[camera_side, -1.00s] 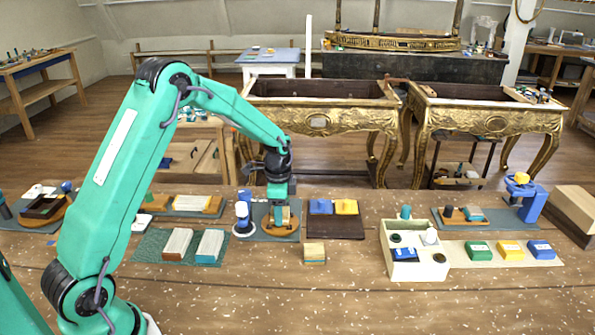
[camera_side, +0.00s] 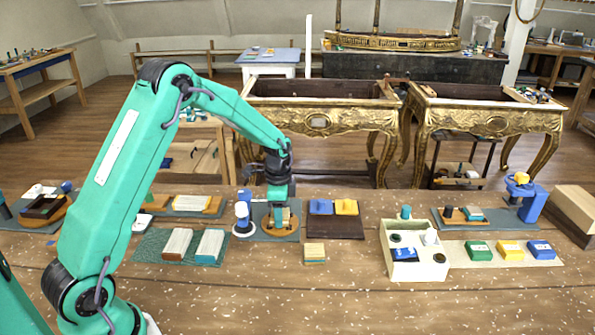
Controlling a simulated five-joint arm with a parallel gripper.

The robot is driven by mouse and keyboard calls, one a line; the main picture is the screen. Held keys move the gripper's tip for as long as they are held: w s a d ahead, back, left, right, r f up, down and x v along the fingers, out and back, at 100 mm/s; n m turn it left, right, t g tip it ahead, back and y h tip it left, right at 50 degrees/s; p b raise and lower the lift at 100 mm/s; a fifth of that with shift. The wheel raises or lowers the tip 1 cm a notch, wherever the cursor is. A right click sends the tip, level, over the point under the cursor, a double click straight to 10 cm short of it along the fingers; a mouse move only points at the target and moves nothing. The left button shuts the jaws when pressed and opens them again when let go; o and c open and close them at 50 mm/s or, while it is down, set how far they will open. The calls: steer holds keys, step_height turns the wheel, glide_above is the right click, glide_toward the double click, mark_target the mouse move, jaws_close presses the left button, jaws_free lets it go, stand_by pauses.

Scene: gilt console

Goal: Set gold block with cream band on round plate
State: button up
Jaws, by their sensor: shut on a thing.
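My gripper (camera_side: 281,213) points straight down over the round plate (camera_side: 270,235), an orange-brown wooden disc on a grey-blue mat. It is shut on a small gold block (camera_side: 284,219), which is mostly hidden by the fingers. The block is at or just above the plate; I cannot tell whether it touches it. Its cream band is too small to make out clearly.
A blue-and-white stand (camera_side: 243,219) is close on the left of the plate. A dark tray (camera_side: 335,227) with blue and yellow pieces is on the right. A tan block with a teal layer (camera_side: 314,253) lies in front. A cream box (camera_side: 417,269) stands farther right.

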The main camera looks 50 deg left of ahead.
stand_by(0.4)
steer(key=o, duration=1.1)
steer(key=shift+c, duration=0.2)
step_height(320, 180, up, 7)
steer(key=shift+r, duration=0.35)
